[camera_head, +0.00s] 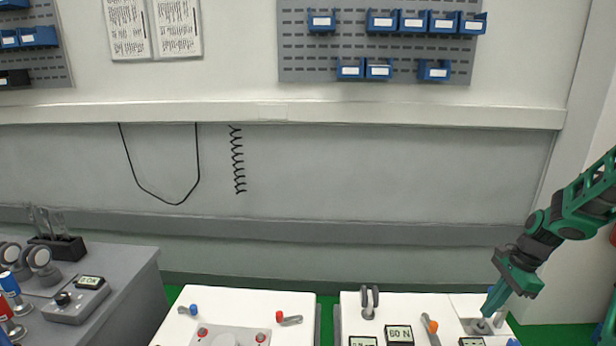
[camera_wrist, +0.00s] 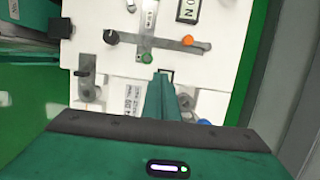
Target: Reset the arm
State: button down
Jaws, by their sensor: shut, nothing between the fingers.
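My green arm reaches in from the right edge of the head view. My gripper (camera_head: 489,312) points down at the right end of the right white cart top (camera_head: 462,304). Its teal fingers are together with nothing between them. In the wrist view my gripper (camera_wrist: 163,78) shows as one closed teal wedge over the white cart top (camera_wrist: 100,50). Whether the fingertips touch anything cannot be told.
The left white cart top (camera_head: 250,300) holds red and blue knobs. Blue bins (camera_head: 413,20) hang on the wall. An orange-tipped lever (camera_head: 431,326) stands left of my gripper. Space above the carts is clear.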

jog(key=s+a+r+n+g+h, duration=0.1)
jog(key=s+a+r+n+h, duration=0.35)
jog(key=s+r, duration=0.9)
jog(key=s+a+r+n+y, duration=0.1)
jog(key=s+a+n, duration=0.1)
jog(key=s+n, duration=0.2)
jog(key=s+a+r+n, duration=0.1)
jog(key=s+a+n, duration=0.2)
jog(key=s, duration=0.6)
jog(key=shift+s+a+r+n+t+y, duration=0.2)
jog(key=shift+s+r+n+t+y, duration=0.15)
jog(key=shift+n, duration=0.3)
